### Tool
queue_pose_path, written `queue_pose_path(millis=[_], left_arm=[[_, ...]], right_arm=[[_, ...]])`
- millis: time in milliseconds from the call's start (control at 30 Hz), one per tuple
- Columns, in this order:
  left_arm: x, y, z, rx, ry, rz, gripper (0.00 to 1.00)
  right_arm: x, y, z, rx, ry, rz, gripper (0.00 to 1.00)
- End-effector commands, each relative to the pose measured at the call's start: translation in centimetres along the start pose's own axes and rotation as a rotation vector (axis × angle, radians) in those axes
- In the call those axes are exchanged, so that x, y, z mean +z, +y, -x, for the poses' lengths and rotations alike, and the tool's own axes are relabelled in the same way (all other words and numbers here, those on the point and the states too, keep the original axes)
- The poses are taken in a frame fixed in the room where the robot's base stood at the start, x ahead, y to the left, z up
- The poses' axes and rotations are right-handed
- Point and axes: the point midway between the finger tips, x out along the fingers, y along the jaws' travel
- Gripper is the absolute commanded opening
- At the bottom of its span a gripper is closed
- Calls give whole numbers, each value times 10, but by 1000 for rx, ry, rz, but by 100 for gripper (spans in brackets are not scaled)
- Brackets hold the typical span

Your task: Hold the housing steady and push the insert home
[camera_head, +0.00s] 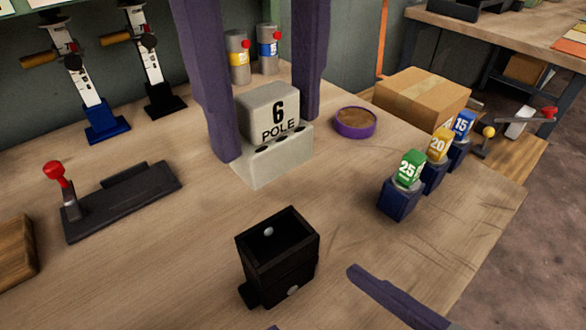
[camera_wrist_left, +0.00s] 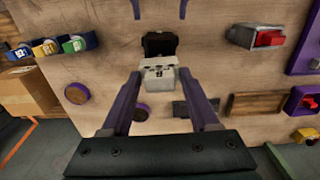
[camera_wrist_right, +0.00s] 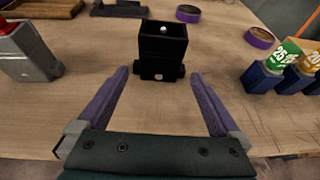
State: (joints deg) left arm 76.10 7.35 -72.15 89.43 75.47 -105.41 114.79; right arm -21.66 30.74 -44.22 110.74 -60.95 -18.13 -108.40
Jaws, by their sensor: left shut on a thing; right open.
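The insert (camera_head: 268,117) is a grey block marked "6 POLE" with a lighter lower part with dark holes. My left gripper (camera_head: 265,132) is shut on it, with one purple finger on each side. The insert also shows between the fingers in the left wrist view (camera_wrist_left: 160,77). I cannot tell its height above the table. The housing (camera_head: 278,258) is a black open-topped box standing upright on the table, apart from the insert; a small light dot shows inside. It also shows in the right wrist view (camera_wrist_right: 163,52). My right gripper (camera_wrist_right: 158,77) is open and empty, facing the housing.
Blue stands with numbered blocks (camera_head: 409,168), a purple-rimmed dish (camera_head: 355,122) and a cardboard box (camera_head: 422,97) are at the right. A black fixture with a red-knobbed lever (camera_head: 122,200) lies at the left. Bare table surrounds the housing.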

Motion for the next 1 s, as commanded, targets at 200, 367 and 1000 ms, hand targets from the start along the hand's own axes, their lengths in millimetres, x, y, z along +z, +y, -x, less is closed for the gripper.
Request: queue_pose_path(millis=[200, 367, 1000], left_arm=[[0, 0, 0, 0, 0, 0, 6], [0, 0, 0, 0, 0, 0, 6], [0, 0, 0, 0, 0, 0, 6]], right_arm=[[1, -1, -47, -3, -2, -4, 100], [1, -1, -73, -4, -1, -4, 100], [0, -1, -90, -3, 0, -6, 86]])
